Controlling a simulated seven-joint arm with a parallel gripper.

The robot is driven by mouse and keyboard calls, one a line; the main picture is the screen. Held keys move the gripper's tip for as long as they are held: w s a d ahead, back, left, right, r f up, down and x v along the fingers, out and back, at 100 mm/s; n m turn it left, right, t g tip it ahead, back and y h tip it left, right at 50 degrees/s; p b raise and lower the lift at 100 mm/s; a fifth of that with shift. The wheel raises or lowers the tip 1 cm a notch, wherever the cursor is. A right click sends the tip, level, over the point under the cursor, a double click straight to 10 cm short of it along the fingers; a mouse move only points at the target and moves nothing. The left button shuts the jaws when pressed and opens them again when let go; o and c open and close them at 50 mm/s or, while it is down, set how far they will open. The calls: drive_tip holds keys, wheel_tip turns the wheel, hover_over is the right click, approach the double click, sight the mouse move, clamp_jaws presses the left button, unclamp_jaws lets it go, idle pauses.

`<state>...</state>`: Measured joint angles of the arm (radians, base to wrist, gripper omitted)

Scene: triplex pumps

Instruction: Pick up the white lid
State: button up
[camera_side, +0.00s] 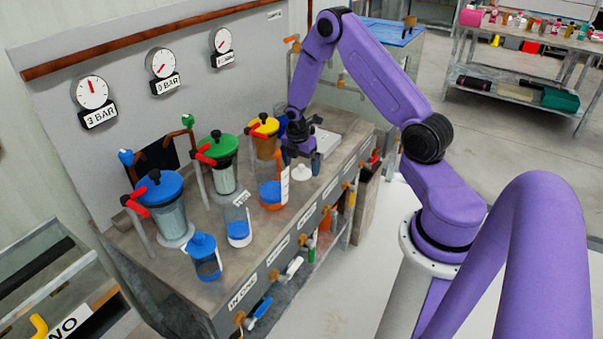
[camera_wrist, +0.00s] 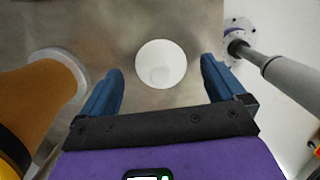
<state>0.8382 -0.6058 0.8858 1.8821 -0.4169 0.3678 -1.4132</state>
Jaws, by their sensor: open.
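The white lid (camera_wrist: 160,64) is a small round disc lying on the bench top in the wrist view. It sits just ahead of and between the two blue fingers of my gripper (camera_wrist: 163,82). In the side view the white lid (camera_side: 302,172) lies on the bench near its front edge. My gripper (camera_side: 300,155) points down close above it there. My gripper is open, with nothing between its fingers.
An orange container (camera_wrist: 50,95) stands close to the left finger. A grey rod (camera_wrist: 290,75) lies to the right. Pumps with blue (camera_side: 160,187), green (camera_side: 219,144) and yellow (camera_side: 264,126) tops line the bench. The orange-filled jar (camera_side: 270,194) stands left of my gripper.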

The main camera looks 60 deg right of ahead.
drive_tip(key=shift+d+f, duration=0.1)
drive_tip(key=shift+f, duration=0.5)
drive_tip(key=shift+c, duration=0.3)
drive_tip(key=c, duration=1)
drive_tip(key=shift+r, duration=0.1)
